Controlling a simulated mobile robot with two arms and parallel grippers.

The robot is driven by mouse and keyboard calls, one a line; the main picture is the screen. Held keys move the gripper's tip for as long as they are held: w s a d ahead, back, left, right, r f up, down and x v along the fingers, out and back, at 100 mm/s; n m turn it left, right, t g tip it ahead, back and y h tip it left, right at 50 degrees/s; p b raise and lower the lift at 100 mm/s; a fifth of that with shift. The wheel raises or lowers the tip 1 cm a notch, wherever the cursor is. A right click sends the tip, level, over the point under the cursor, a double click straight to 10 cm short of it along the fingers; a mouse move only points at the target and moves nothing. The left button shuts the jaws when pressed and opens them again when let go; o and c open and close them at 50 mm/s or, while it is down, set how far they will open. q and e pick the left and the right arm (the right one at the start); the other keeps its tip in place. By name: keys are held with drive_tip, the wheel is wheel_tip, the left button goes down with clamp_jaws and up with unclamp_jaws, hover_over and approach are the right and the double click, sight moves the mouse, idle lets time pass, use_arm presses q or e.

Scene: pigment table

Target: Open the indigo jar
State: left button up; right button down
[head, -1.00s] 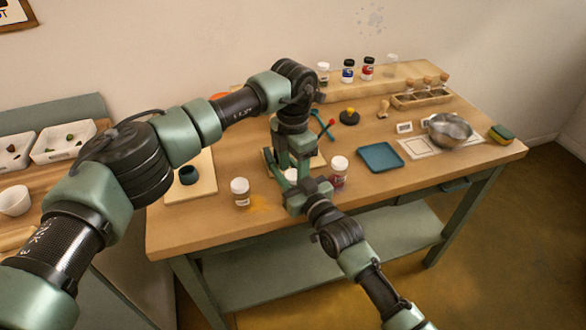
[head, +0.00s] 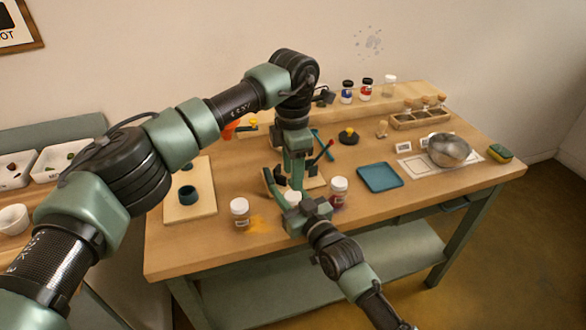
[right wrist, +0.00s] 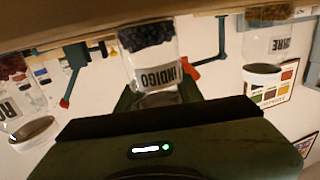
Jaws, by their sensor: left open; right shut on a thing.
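The indigo jar (right wrist: 150,65) fills the middle of the right wrist view, seen upside down. It is clear, with a label reading INDIGO and dark pigment inside. My right gripper (right wrist: 158,98) is shut on it, a finger on each side; the jar's top is partly hidden by the gripper body. In the head view its white lid (head: 292,197) shows between the fingers of my right gripper. My left gripper (head: 293,174) is open and points down just above and behind the lid. Whether it touches the lid cannot be told.
A white-lidded jar stands on each side, one left (head: 240,212) beside spilled yellow powder and one right (head: 338,192). A teal tray (head: 380,177), metal bowl (head: 449,150) and cutting board (head: 203,206) lie farther out. Several jars stand on the back shelf (head: 405,93).

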sight(293, 195)
use_arm(q)
wheel_tip(293, 195, down, 6)
drive_tip(key=shift+f, duration=0.1)
idle(0.4)
clamp_jaws()
drive_tip(key=n, duration=0.3)
drive_tip(key=shift+o, duration=1.4)
unclamp_jaws()
